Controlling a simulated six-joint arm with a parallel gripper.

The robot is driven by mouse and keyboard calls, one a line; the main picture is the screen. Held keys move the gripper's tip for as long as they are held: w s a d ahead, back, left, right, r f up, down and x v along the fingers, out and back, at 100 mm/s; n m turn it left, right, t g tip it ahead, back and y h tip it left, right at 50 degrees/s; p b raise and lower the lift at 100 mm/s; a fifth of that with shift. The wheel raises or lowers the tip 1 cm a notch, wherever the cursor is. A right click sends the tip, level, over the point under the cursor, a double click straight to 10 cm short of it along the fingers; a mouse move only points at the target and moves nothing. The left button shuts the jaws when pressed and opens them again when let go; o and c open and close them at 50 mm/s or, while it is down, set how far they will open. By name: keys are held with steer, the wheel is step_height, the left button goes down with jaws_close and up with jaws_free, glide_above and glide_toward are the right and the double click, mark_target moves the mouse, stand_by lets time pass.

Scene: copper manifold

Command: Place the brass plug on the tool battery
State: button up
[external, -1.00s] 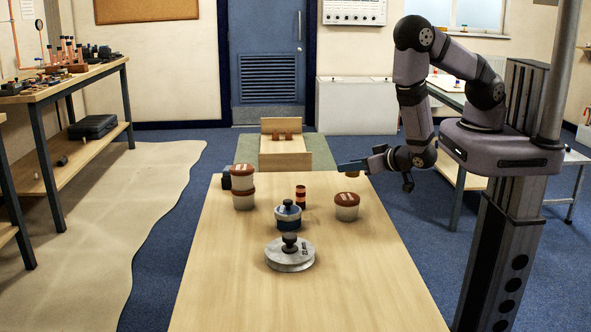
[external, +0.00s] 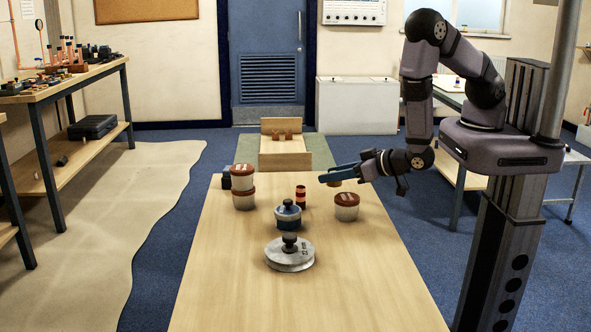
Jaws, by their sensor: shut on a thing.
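My gripper (external: 326,179) has blue fingers and hangs above the far right part of the wooden table. It is shut on a small brownish-gold piece, the brass plug (external: 334,183), which shows just under the fingers and is mostly hidden by them. A small dark block, which looks like the tool battery (external: 226,178), sits at the far left of the table. It is partly hidden behind the stacked tubs. My gripper is well to the right of it.
Two stacked white tubs (external: 243,200) with brown lids stand beside the dark block. A banded cylinder (external: 300,194), another tub (external: 346,209), a blue jar (external: 288,219) and a steel weight (external: 290,258) stand on the table (external: 300,305). The near table is clear.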

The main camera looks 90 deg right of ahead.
steer(key=w+a+n+t+y, duration=0.2)
steer(key=w+a+n+y, duration=0.2)
steer(key=w+a, duration=0.4)
steer(key=w+a+r+n+y+b, duration=0.2)
steer(key=w+a, duration=0.1)
steer(key=w, duration=0.3)
steer(key=w+a+r+n+y+b, duration=0.1)
steer(key=w+a+r+y+b, duration=0.1)
steer(key=w, duration=0.4)
steer(key=w+d+r+b, duration=0.25)
steer(key=w+d, duration=0.55)
steer(key=d, duration=0.4)
steer(key=w+d+r+b, duration=0.1)
steer(key=d+r+b, duration=0.15)
steer(key=d, duration=1.55)
steer(key=shift+a+f, duration=0.2)
steer(key=shift+f, duration=4.65)
steer(key=shift+f, duration=0.1)
